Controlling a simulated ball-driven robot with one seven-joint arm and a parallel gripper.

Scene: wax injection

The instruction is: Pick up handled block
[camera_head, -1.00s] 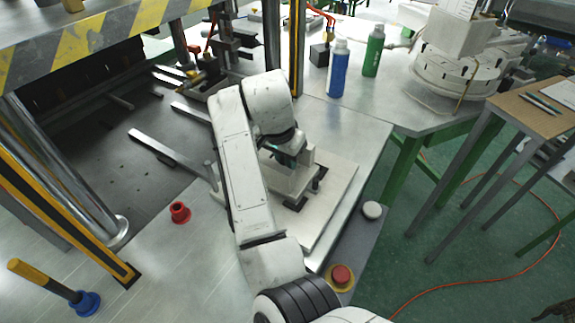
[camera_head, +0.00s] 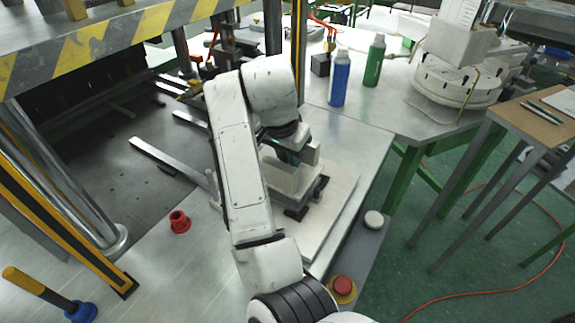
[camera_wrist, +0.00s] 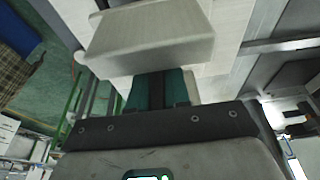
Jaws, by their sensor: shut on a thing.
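The handled block (camera_head: 284,183) is pale grey-white and shows in the camera_head view just below my gripper (camera_head: 291,152), over the light board. In the camera_wrist view the block's pale upper part (camera_wrist: 150,38) fills the top middle. My gripper (camera_wrist: 158,88), with teal and dark fingers, is shut on it there. My arm hides part of the block's left side and the grip in the camera_head view. I cannot tell whether the block's underside touches the board.
The light board (camera_head: 337,205) lies on the metal table. A red button (camera_head: 343,285) and a white knob (camera_head: 374,219) are at its near right. A red cup-like piece (camera_head: 180,222) stands left. Blue (camera_head: 339,80) and green (camera_head: 374,62) bottles stand behind. The press (camera_head: 110,65) is at left.

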